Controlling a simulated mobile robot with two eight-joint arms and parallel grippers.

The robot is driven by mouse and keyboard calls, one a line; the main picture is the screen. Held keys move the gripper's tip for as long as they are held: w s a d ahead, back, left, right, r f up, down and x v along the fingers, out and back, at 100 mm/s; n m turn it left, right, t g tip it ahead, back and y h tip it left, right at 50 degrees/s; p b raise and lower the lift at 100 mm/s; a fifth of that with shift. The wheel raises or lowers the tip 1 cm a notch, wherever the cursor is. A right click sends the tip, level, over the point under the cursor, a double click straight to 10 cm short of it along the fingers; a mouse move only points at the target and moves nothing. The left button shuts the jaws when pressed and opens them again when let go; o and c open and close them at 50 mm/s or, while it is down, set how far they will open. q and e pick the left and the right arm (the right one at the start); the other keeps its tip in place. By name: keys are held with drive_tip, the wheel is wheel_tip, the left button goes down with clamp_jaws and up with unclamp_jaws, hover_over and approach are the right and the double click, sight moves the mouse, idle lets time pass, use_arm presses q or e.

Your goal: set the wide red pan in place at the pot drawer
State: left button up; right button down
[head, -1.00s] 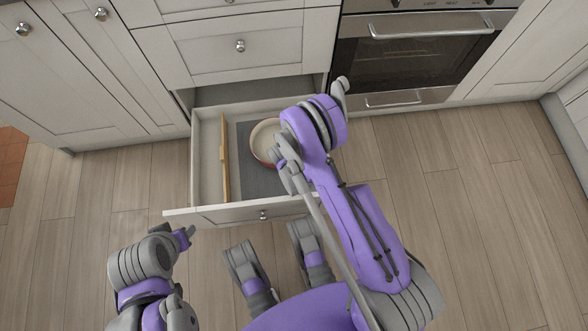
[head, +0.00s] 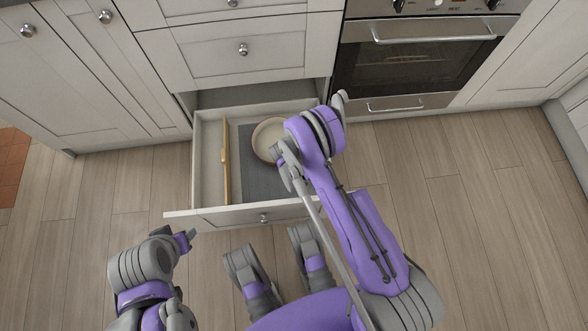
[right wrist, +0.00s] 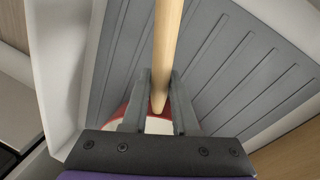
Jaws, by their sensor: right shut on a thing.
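The red pan (head: 268,138) has a cream inside and is within the open pot drawer (head: 210,213), towards its back right. My right gripper (head: 281,158) is at the pan's near right side, and its arm hides part of the rim. In the right wrist view, the fingers (right wrist: 158,105) are shut on the pan's pale wooden handle (right wrist: 166,45), with a strip of red pan wall (right wrist: 122,110) behind them. I cannot tell whether the pan's base touches the drawer floor. My left gripper (head: 188,239) is outside the drawer, low at the left, apart from the pan; its jaws are unclear.
A wooden divider (head: 226,165) splits the drawer, with a narrow empty compartment on its left. A grey ribbed mat (head: 262,185) lines the right compartment and is bare in front of the pan. The oven (head: 410,62) stands to the right of the drawer.

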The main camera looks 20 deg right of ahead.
drive_tip(key=c, duration=0.6)
unclamp_jaws()
drive_tip(key=shift+r, duration=0.1)
wheel_tip(320, 180, up, 10)
drive_tip(key=a+p, duration=0.2)
drive_tip(key=p, duration=0.1)
drive_tip(key=shift+s+r, duration=0.15)
drive_tip(key=shift+r, duration=0.05)
